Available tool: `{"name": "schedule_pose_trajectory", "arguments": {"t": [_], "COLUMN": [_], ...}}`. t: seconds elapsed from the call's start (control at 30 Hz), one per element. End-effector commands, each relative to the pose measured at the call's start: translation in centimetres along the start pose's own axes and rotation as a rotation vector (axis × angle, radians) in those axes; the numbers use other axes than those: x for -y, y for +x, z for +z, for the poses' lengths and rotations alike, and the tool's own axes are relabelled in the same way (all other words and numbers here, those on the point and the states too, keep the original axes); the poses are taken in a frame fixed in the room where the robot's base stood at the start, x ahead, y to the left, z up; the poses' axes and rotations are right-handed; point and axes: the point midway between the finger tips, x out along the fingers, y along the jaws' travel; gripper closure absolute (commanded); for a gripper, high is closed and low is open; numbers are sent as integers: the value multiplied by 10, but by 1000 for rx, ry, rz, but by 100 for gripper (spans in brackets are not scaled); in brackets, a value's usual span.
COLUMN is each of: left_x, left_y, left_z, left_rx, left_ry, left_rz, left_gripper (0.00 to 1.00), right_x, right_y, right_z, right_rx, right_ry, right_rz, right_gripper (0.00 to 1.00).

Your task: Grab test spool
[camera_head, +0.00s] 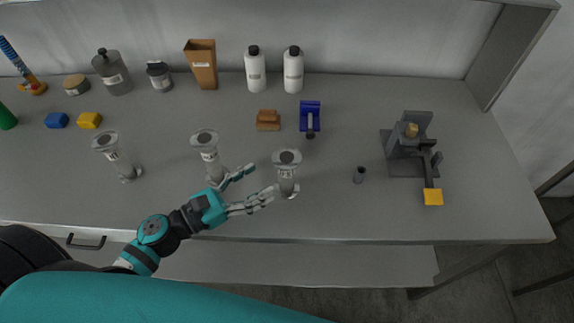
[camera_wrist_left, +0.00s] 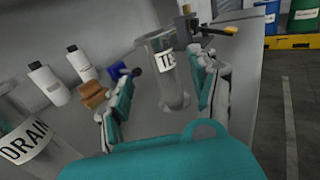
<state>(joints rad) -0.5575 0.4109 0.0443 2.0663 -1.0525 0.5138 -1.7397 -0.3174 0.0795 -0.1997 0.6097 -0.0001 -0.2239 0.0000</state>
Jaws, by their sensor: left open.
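The test spool (camera_head: 286,175) is a clear flanged cylinder standing upright near the table's front edge. It also shows in the left wrist view (camera_wrist_left: 172,92), where its label is partly hidden and starts with "TE". My left gripper (camera_head: 262,180) is open, with its fingers pointing right toward the spool. In the left wrist view the spool stands beyond and between the spread fingers (camera_wrist_left: 160,80), closer to the right finger. Whether that finger touches it I cannot tell. My right gripper is not in view.
A similar spool (camera_head: 208,158) stands just behind my left gripper; in the wrist view a spool labelled DRAIN (camera_wrist_left: 30,145) is at left. Another spool (camera_head: 118,157) stands further left.

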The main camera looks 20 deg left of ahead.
Motion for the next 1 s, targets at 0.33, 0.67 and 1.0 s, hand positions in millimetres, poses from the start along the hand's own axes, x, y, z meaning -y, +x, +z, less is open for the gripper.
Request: {"name": "schedule_pose_trajectory", "arguments": {"t": [0.33,0.67,1.0], "left_x": [0,2,2], "left_y": [35,78,82], "left_z": [3,6,4], "left_rx": [0,1,0], "left_ry": [-1,-1,-1], "left_rz": [1,1,0], "left_gripper": [38,38,45], "right_x": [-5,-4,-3], "right_y": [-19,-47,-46], "right_z": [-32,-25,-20], "right_rx": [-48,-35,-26], "right_ry": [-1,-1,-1], "right_rz": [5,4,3], "right_gripper": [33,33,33]}}
